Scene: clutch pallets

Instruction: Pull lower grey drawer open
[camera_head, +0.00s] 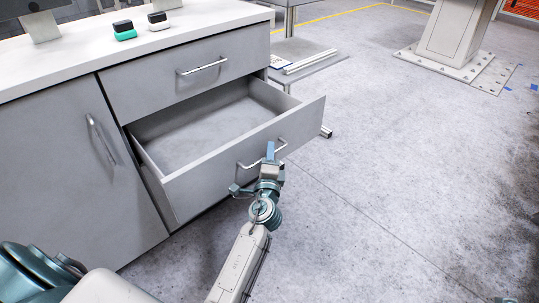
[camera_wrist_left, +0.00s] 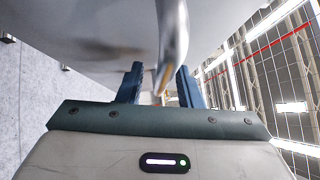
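The lower grey drawer (camera_head: 235,153) is pulled out of the cabinet, and its empty inside shows in the head view. Its metal handle (camera_head: 279,146) is on the front panel and also shows close up in the left wrist view (camera_wrist_left: 172,40). My left gripper (camera_head: 254,168) is at this handle, with its two blue fingers apart on either side of the bar. In the left wrist view gaps show between the fingers and the bar, so the gripper (camera_wrist_left: 160,85) looks open around it. My right gripper is not in view.
The upper drawer (camera_head: 150,88) and the cabinet door (camera_head: 70,165) at left are shut. Two small boxes, one green and black (camera_head: 124,31) and one white and black (camera_head: 158,21), stand on the countertop (camera_head: 210,18). The floor (camera_head: 400,170) to the right is clear.

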